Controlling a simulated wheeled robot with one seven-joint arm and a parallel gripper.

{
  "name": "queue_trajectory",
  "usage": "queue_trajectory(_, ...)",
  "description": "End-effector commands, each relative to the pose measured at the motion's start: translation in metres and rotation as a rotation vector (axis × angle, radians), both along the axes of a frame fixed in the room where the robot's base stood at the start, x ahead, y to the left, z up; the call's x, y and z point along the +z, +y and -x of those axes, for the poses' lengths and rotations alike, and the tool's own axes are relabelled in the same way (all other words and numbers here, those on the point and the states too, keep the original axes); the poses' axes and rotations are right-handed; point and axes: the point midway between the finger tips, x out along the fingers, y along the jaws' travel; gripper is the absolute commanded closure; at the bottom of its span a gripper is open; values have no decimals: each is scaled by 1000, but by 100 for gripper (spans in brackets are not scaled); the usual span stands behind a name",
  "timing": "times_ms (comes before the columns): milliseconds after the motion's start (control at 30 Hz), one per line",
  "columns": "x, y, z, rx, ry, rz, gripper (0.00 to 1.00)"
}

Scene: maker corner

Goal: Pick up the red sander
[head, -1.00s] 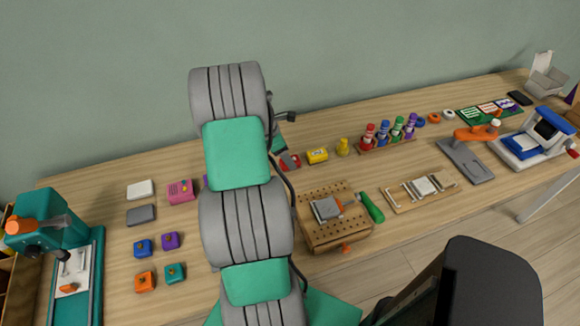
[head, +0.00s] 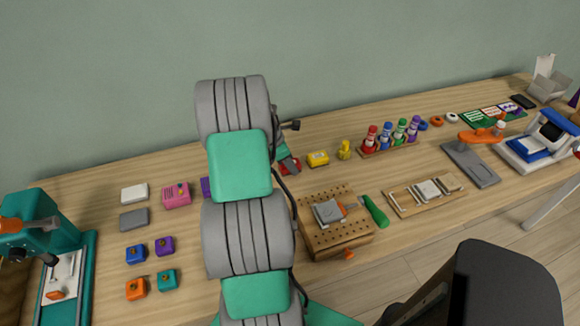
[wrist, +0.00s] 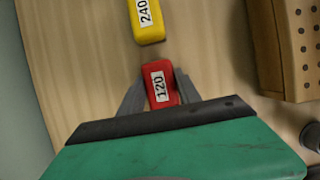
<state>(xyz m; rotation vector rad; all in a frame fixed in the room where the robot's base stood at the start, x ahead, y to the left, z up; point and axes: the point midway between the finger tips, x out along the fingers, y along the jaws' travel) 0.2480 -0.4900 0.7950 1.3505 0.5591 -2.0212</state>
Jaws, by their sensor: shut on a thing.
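The red sander (wrist: 161,88) is a small red block with a white label reading 120. In the wrist view it sits between the two grey fingers of my gripper (wrist: 158,80), which is shut on its sides. In the head view the red sander (head: 291,166) shows as a small red patch near the back of the bench, partly hidden by my gripper (head: 287,161). I cannot tell whether it touches the bench top or is slightly raised.
A yellow block (wrist: 149,22) labelled 240 lies just beyond the red sander. A wooden pegboard block (wrist: 298,45) stands to the right. In the head view a pink box (head: 176,195) and several small coloured blocks lie left of my arm. A bottle rack (head: 388,146) stands right.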

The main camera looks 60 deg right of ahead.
Motion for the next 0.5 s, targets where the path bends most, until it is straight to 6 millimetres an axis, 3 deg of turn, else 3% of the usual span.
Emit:
queue_trajectory(300,0,0,0,0,0,0,100)
queue_trajectory(500,0,0,0,0,0,0,100)
